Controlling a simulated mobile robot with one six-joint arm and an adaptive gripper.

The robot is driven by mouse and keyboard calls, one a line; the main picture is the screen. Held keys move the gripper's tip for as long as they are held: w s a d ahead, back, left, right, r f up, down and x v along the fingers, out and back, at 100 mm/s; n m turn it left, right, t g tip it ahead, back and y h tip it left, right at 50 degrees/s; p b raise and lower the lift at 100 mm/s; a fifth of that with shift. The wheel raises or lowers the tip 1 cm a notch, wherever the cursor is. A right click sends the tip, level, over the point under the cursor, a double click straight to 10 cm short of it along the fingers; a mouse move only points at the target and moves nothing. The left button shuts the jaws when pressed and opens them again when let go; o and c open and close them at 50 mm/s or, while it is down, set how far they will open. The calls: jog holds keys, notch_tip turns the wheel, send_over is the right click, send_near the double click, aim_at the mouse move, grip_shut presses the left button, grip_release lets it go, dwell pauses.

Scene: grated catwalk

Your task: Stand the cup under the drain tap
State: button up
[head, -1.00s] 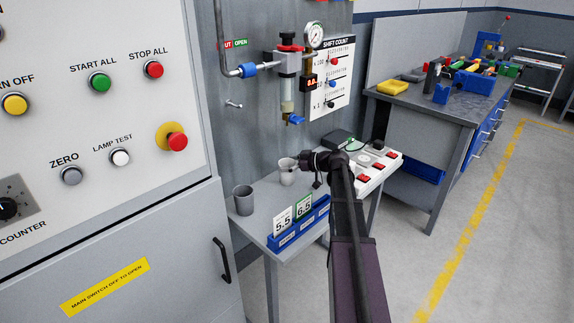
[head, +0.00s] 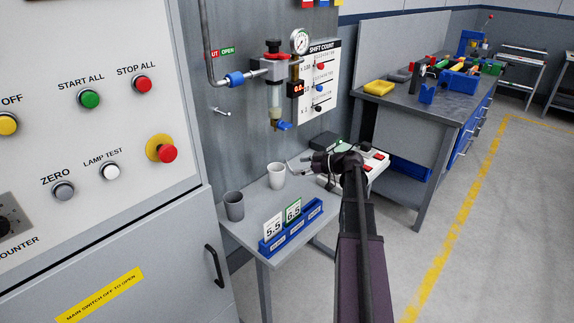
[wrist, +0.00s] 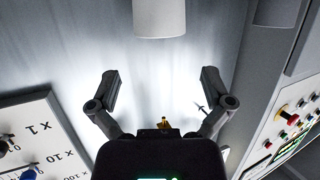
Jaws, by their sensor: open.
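A white cup (head: 276,176) stands upright on the small grey table (head: 243,238). In the head view it sits below the drain tap (head: 274,124), which has a blue handle, with a clear gap between; exact alignment in depth I cannot tell. A darker grey cup (head: 233,206) stands to its left. My gripper (head: 295,164) is just right of the white cup, open and apart from it. In the wrist view my gripper (wrist: 160,88) has its fingers spread with nothing between them. The white cup (wrist: 159,18) is beyond them at the top edge, partly cut off.
A blue holder (head: 290,232) with number cards stands at the table's front. A white box with red switches (head: 376,160) is behind my arm. A control cabinet (head: 100,225) closes off the left. A workbench (head: 425,100) stands at the back right, with open floor before it.

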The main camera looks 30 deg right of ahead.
jog(key=shift+p+v, duration=0.35)
jog(key=shift+v, duration=1.25)
dwell(0.6)
dwell(0.8)
